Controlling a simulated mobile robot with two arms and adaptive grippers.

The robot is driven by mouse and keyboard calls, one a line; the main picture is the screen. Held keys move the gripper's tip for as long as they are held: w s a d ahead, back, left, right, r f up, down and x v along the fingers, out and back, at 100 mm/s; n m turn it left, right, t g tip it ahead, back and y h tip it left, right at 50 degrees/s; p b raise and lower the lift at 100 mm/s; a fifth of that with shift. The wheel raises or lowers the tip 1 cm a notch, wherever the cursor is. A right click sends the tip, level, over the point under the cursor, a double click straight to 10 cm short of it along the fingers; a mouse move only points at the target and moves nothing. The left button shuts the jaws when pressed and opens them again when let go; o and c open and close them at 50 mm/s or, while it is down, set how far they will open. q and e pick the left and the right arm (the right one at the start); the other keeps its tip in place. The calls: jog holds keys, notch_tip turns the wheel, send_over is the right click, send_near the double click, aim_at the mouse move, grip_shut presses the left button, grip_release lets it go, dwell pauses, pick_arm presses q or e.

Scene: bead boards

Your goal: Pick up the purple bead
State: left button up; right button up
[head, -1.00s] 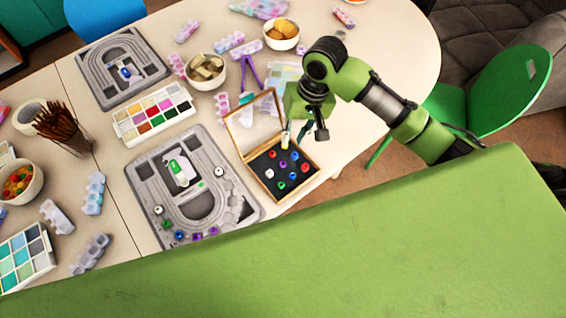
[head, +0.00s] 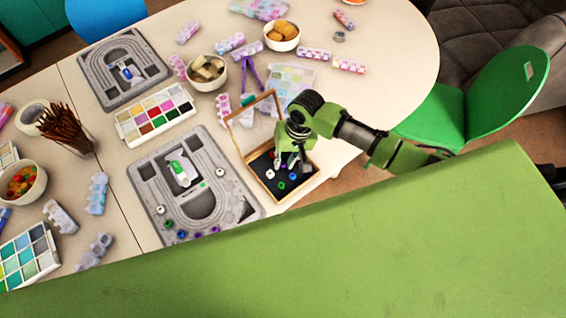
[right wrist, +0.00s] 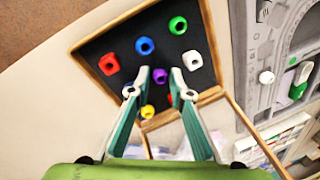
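A purple bead (right wrist: 159,76) lies on the black lining of an open wooden box (head: 261,164). My right gripper (right wrist: 160,74) is low over the box, with its two fingertips on either side of this bead. The fingers look open, with a small gap on each side of the bead. In the head view my right gripper (head: 291,163) hides this bead. My left gripper is not in view.
Beads around it in the box are red (right wrist: 109,64), blue (right wrist: 144,46), green (right wrist: 178,25), white (right wrist: 192,60) and yellow (right wrist: 147,111); another red one (right wrist: 170,98) is close behind the right finger. A grey bead board (head: 234,205) lies left of the box.

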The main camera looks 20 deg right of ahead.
jog(key=c, duration=0.4)
jog(key=shift+r, duration=0.1)
